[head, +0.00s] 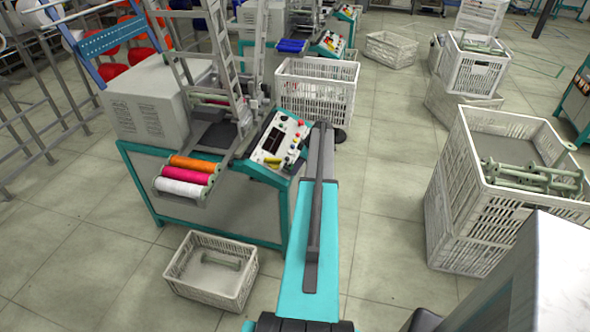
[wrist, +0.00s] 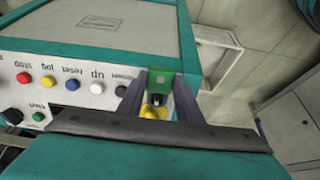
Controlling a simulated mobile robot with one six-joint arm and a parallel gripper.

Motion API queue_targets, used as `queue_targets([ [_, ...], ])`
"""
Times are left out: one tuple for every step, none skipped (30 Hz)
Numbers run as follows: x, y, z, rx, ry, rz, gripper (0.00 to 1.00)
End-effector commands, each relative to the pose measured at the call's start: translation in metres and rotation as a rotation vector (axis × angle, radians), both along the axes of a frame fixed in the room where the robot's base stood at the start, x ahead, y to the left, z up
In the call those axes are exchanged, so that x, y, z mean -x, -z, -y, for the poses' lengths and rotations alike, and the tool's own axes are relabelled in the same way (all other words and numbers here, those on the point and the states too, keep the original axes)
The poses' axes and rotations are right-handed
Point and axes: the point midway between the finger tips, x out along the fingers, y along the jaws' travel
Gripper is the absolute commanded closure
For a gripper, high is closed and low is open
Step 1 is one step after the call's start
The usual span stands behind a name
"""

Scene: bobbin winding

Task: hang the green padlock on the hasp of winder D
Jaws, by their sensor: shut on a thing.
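The green padlock (wrist: 160,80) shows in the wrist view between the two dark fingers of my gripper (wrist: 158,106). My gripper is shut on it. A dark part, perhaps its shackle, shows just below the green body, by a small yellow piece (wrist: 152,113); I cannot tell whether they touch or whether the yellow piece is the hasp. The control panel (wrist: 62,88) of the nearest winder is beside the gripper. In the head view this winder's panel (head: 278,141) is left of my arm's far end, and the padlock cannot be made out. No winder letter is readable.
The panel carries several coloured buttons and a green knob (wrist: 38,117). Bobbins in orange, pink and white (head: 184,177) lie at the winder's front. A low white crate (head: 212,290) is on the floor. Stacked crates (head: 452,225) stand at right, with clear floor between.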

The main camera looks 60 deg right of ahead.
Motion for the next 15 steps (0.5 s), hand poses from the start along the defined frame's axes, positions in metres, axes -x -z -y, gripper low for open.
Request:
queue_targets([
  [0.0032, 0.002, 0.0011, 0.001, 0.001, -0.004, 0.99],
  [0.0036, 0.0022, 0.0013, 0.001, 0.001, -0.004, 0.99],
  [0.0042, 0.0024, 0.0015, 0.002, 0.001, -0.005, 0.99],
  [0.0046, 0.0026, 0.0017, 0.002, 0.001, -0.005, 0.99],
  [0.0049, 0.0027, 0.0018, 0.002, 0.001, -0.005, 0.99],
  [0.0053, 0.0028, 0.002, 0.002, 0.001, -0.005, 0.99],
  [0.0055, 0.0028, 0.0021, 0.002, 0.001, -0.006, 0.99],
  [0.0056, 0.0027, 0.0021, 0.002, 0.001, -0.006, 0.99],
  [0.0058, 0.0028, 0.0023, 0.002, 0.001, -0.006, 0.99],
  [0.0058, 0.0027, 0.0023, 0.002, 0.001, -0.006, 0.99],
  [0.006, 0.0027, 0.0023, 0.002, 0.001, -0.006, 0.99],
  [0.006, 0.0027, 0.0023, 0.002, 0.002, -0.006, 0.99],
  [0.006, 0.0027, 0.0023, 0.002, 0.002, -0.006, 0.99],
  [0.0061, 0.0027, 0.0024, 0.002, 0.002, -0.006, 0.99],
  [0.0062, 0.0028, 0.0025, 0.002, 0.002, -0.006, 0.99],
])
